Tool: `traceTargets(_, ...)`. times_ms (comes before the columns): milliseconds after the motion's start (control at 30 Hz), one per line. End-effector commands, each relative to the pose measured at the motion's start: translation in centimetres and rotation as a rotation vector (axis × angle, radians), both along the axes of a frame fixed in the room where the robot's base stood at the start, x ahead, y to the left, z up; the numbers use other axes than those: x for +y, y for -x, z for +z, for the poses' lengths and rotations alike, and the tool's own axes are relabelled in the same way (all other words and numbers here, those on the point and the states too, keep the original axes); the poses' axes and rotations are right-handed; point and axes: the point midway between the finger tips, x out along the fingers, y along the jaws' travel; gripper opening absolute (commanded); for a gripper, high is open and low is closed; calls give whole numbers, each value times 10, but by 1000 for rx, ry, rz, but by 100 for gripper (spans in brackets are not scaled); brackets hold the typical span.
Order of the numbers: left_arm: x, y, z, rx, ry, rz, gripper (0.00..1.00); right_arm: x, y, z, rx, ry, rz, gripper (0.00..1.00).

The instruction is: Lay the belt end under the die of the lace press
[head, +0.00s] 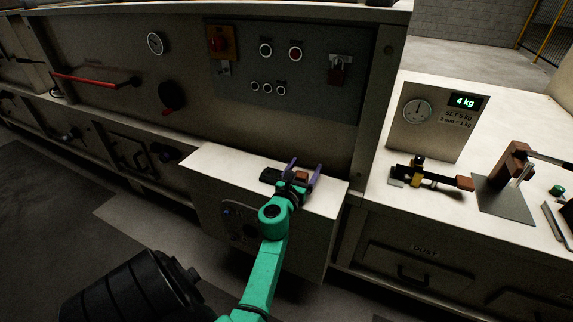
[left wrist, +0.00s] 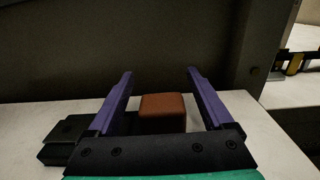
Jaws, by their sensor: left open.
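My left gripper (head: 304,165) is open over the pale ledge, its two purple fingers apart. A brown block (head: 301,176) stands between the fingers, with dark parts beside it. The left wrist view shows the block (left wrist: 162,106) between the open fingers, with gaps on both sides. What looks like the lace press (head: 514,162), with a brown head and a dark lever, stands on a grey plate at the right. A dark strip with a yellow clamp (head: 417,168) and a brown end (head: 464,183) lies left of it; I cannot tell whether this is the belt. My right gripper is not in view.
A gauge box (head: 432,118) reading 4 kg stands behind the strip on the right bench. A tall panel wall (head: 200,125) with knobs and a red padlock rises behind the ledge (head: 225,170). The ledge's left part is clear.

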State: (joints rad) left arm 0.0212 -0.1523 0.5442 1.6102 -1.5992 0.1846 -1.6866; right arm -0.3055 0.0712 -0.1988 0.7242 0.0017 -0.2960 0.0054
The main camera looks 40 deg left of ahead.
Motion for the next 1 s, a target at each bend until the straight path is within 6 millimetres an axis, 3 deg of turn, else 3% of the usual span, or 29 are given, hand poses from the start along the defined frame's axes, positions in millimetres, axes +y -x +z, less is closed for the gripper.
traceTargets(67, 0, 0, 0, 0, 0, 0, 81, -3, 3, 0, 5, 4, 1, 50)
traceTargets(200, 0, 0, 0, 0, 0, 0, 28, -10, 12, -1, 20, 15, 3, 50)
traceTargets(267, 0, 0, 0, 0, 1, 0, 5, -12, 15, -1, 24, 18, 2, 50)
traceTargets(300, 0, 0, 0, 1, 1, 0, 0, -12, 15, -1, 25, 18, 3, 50)
traceTargets(667, 0, 0, 8, 3, 0, 0, 0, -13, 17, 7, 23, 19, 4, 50)
traceTargets(833, 0, 0, 47, 1, -4, -1, 0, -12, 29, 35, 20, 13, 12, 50)
traceTargets(1000, 1, 0, 114, 0, -4, -1, 0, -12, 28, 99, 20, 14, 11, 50)
